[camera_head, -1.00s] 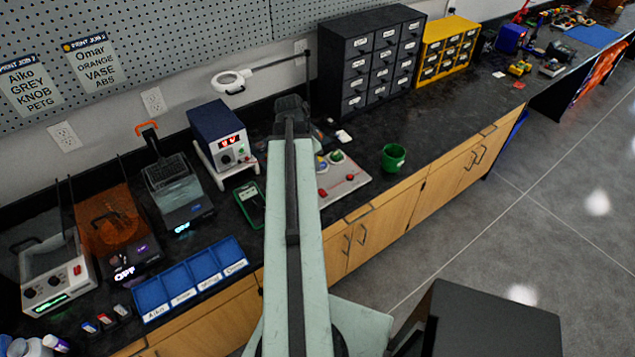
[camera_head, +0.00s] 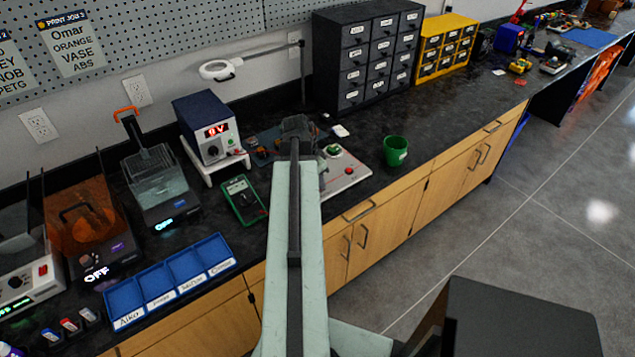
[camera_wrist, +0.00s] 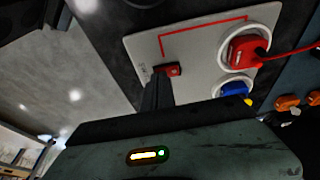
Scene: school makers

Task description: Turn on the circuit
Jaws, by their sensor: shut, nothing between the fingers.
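The pale circuit board (camera_head: 338,188) lies on the dark bench, partly hidden behind my arm in the head view. In the wrist view the board (camera_wrist: 195,88) shows a red line, a small red switch (camera_wrist: 174,69), a red plug (camera_wrist: 245,52) with a red wire, and a blue plug (camera_wrist: 236,89). My gripper (camera_wrist: 157,82) is shut and empty, its tip beside the red switch. Whether it touches the switch cannot be told. In the head view the fingertips are hidden behind my arm.
A green cup (camera_head: 396,152) stands right of the board. A blue power supply (camera_head: 212,130) with a lit red display and a green multimeter (camera_head: 243,200) stand to the left. Dark drawers (camera_head: 365,60) are behind. A desk lamp (camera_head: 218,70) reaches over the bench.

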